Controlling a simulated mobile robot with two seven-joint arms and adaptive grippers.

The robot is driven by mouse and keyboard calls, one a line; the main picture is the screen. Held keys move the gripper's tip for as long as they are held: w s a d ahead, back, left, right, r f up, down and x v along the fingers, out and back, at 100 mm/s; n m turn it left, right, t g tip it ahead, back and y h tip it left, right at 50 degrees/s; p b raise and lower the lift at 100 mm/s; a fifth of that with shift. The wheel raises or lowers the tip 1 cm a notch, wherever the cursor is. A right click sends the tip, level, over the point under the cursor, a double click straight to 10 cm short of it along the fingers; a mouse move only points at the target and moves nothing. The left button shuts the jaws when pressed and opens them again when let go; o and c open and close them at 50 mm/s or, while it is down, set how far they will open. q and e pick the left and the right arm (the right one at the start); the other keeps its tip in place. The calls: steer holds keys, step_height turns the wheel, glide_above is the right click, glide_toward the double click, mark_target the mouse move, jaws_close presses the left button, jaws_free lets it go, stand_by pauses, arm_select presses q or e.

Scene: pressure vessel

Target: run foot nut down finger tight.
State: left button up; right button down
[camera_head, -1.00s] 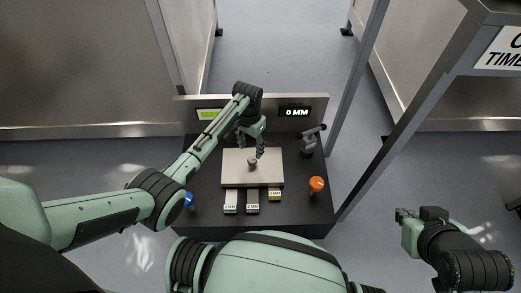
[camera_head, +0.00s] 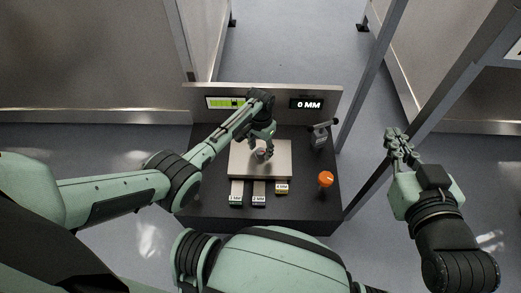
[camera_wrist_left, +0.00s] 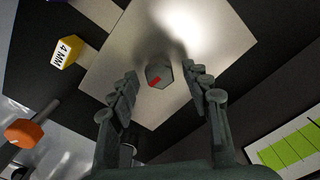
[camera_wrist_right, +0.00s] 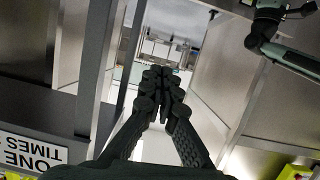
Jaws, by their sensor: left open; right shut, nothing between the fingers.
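The foot nut (camera_wrist_left: 159,75) is a grey hexagonal nut with a red mark on its top, seen in the left wrist view at the middle of a pale metal plate (camera_wrist_left: 120,60). In the head view the nut (camera_head: 261,154) is small and partly hidden by my left gripper. My left gripper (camera_head: 265,148) is over the plate at the nut; in the left wrist view its fingers (camera_wrist_left: 160,85) are open, one on each side of the nut, with gaps showing. My right gripper (camera_wrist_right: 163,80) is shut and empty, held off to the right of the bench (camera_head: 210,212).
Labelled blocks (camera_head: 236,200) lie along the plate's front edge. An orange knob (camera_head: 326,179) stands at right and a dark tool (camera_head: 320,135) behind it. The back panel carries a green bar display (camera_head: 225,102) and a "0 MM" display (camera_head: 307,104). A metal post (camera_head: 376,95) rises right of the bench.

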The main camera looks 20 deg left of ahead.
arm_select(q)
steer(key=shift+f, duration=0.25)
arm_select(e)
steer(key=shift+w+a+r+t, duration=0.1)
steer(key=shift+a+r+t, duration=0.25)
steer(key=shift+r, duration=0.2)
arm_select(q)
jaws_close()
arm_select(e)
steer(key=shift+f, duration=0.1)
arm_select(q)
steer(key=m+p, duration=0.2)
steer(key=m, duration=0.4)
steer(key=shift+m, duration=2.3)
arm_select(e)
steer(key=s+d+f+g+h, duration=0.3)
steer(key=s+d+f+g, duration=0.2)
steer(key=d+f, duration=0.3)
steer(key=shift+s+f+m+g, duration=0.25)
steer(key=shift+f+m+g, duration=0.15)
steer(key=shift+f+g, duration=0.2)
steer(key=shift+d, duration=0.15)
